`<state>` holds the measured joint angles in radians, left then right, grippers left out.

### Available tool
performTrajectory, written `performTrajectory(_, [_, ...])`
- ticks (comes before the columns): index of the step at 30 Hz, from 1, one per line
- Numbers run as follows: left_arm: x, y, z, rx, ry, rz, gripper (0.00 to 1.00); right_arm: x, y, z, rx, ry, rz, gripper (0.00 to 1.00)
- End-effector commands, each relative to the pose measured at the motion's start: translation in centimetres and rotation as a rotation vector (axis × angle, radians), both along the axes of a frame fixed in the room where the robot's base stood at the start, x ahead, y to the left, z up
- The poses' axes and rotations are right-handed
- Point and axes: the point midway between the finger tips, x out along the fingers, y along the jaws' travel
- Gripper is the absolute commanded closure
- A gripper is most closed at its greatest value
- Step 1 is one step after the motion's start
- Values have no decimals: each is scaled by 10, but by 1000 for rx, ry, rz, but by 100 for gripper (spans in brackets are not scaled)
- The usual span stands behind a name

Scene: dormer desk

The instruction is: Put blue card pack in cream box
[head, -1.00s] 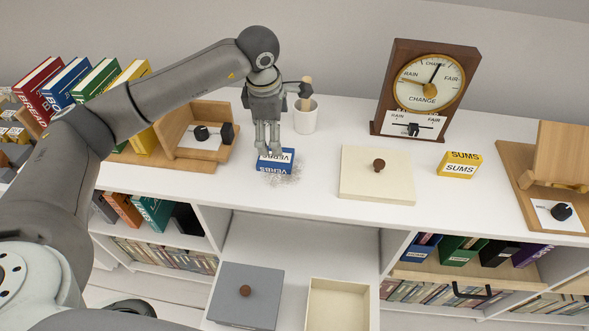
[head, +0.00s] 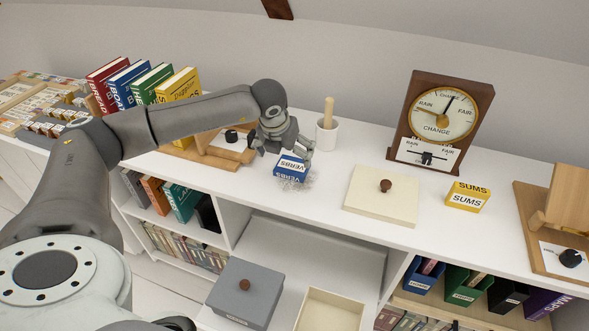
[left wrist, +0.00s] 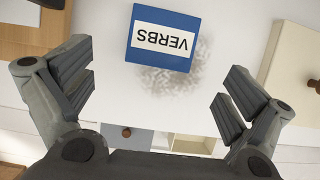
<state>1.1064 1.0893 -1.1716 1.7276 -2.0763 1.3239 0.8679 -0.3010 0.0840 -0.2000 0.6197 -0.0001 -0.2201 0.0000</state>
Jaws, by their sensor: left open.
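The blue card pack (head: 291,167), labelled VERBS, lies on the white counter top. In the left wrist view the pack (left wrist: 163,38) is beyond and between the spread fingers, apart from them. My left gripper (head: 286,148) is open and empty, close to the pack at its back side in the head view. The cream box (head: 329,312) stands open below the counter, cut off by the bottom edge; what shows of its inside is empty. A cream lid with a brown knob (head: 382,195) lies flat on the counter, right of the pack.
A grey lidded box (head: 245,293) stands left of the cream box. A white cup with a wooden stick (head: 327,134) stands behind the pack. A wooden stand (head: 222,148) is to its left. A yellow SUMS pack (head: 467,196) and a barometer (head: 437,120) are right.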

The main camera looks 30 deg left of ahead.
Motion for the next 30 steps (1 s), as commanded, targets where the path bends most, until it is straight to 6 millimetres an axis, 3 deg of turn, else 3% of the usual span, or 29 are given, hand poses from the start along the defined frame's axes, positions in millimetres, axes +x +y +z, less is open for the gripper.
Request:
performTrajectory(18, [26, 3, -67, 0, 2, -3, 0, 2, 7, 16, 9, -2, -1, 60])
performTrajectory(27, [28, 4, -72, 0, 0, -3, 0, 2, 4, 16, 6, -3, 0, 60])
performTrajectory(30, [28, 4, -72, 0, 0, -3, 12, 2, 3, 16, 4, -2, -1, 60])
